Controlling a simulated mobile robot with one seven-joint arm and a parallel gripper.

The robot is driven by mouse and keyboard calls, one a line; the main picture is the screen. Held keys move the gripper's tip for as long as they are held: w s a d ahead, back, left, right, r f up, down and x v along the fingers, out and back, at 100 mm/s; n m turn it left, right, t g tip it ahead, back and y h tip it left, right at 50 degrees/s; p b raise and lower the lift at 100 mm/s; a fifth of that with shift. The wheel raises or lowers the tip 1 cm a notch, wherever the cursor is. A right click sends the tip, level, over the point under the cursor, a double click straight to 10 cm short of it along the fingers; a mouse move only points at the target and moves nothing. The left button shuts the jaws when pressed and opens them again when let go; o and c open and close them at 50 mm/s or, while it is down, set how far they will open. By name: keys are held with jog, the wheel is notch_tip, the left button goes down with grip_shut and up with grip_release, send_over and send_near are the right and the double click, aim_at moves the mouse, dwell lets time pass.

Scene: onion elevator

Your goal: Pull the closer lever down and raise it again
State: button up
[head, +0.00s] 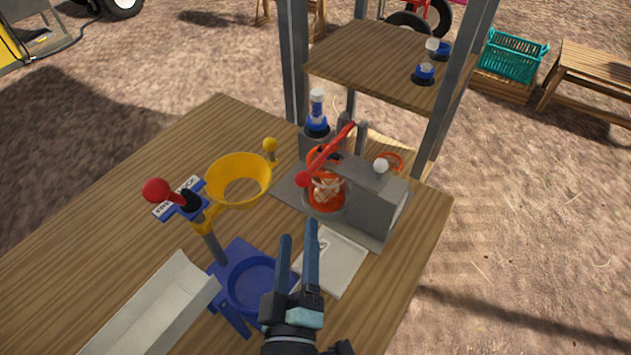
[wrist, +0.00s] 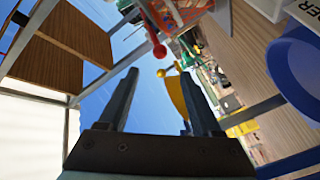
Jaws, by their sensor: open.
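A red lever (head: 330,152) with a red ball knob slants over a grey machine (head: 375,205) on the table; its knob end points front-left. Under it is a clear red container with pale contents (head: 326,192). My gripper (head: 299,232) is open and empty in front of this machine, apart from the lever. In the wrist view, the red knob (wrist: 160,51) shows beyond the gap between my fingers (wrist: 158,73). A second lever with a red knob (head: 155,190) stands at the left by a labelled blue mount; its label is unreadable.
A yellow funnel ring (head: 238,180) with a yellow knob stands left of the machine. A blue round holder (head: 252,282) and a grey chute (head: 155,305) lie near my gripper. A white sheet (head: 332,262) is to its right. Grey posts and a wooden shelf (head: 385,65) rise behind.

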aim_at(301, 185)
jog(key=w, duration=0.8)
jog(key=w+d, duration=0.1)
jog(key=w, duration=0.3)
jog(key=shift+w, duration=0.2)
jog(key=shift+r, duration=0.1)
jog(key=shift+a, duration=0.1)
grip_shut()
dwell(0.9)
